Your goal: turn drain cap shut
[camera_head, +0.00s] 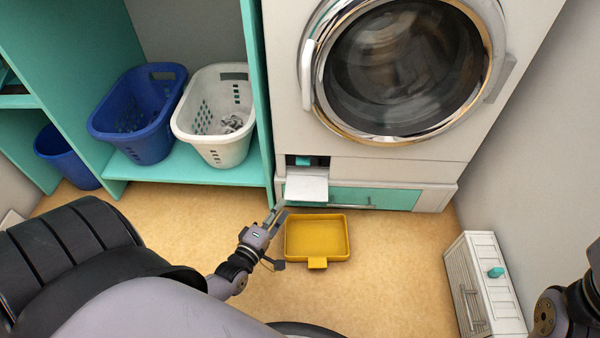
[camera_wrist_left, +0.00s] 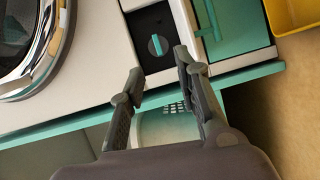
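The drain cap (camera_wrist_left: 157,45) is a dark round knob with a teal grip bar, set in a dark recess low on the washing machine (camera_head: 285,105). In the head view only a teal bit of the cap (camera_head: 303,161) shows above the open white flap (camera_head: 306,186). My left gripper (camera_head: 277,213) is low in front of the machine, near the flap. In the left wrist view the fingers of my left gripper (camera_wrist_left: 155,84) are spread and empty, with the cap beyond the gap between them and apart from them. My right gripper is out of view; only part of my right arm shows at the lower right.
A yellow tray (camera_head: 317,262) lies on the floor just right of my left gripper. A blue basket (camera_head: 140,145) and a white basket (camera_head: 220,150) stand on a teal shelf to the left. A small white cabinet (camera_head: 490,305) stands at the right wall. Floor between is clear.

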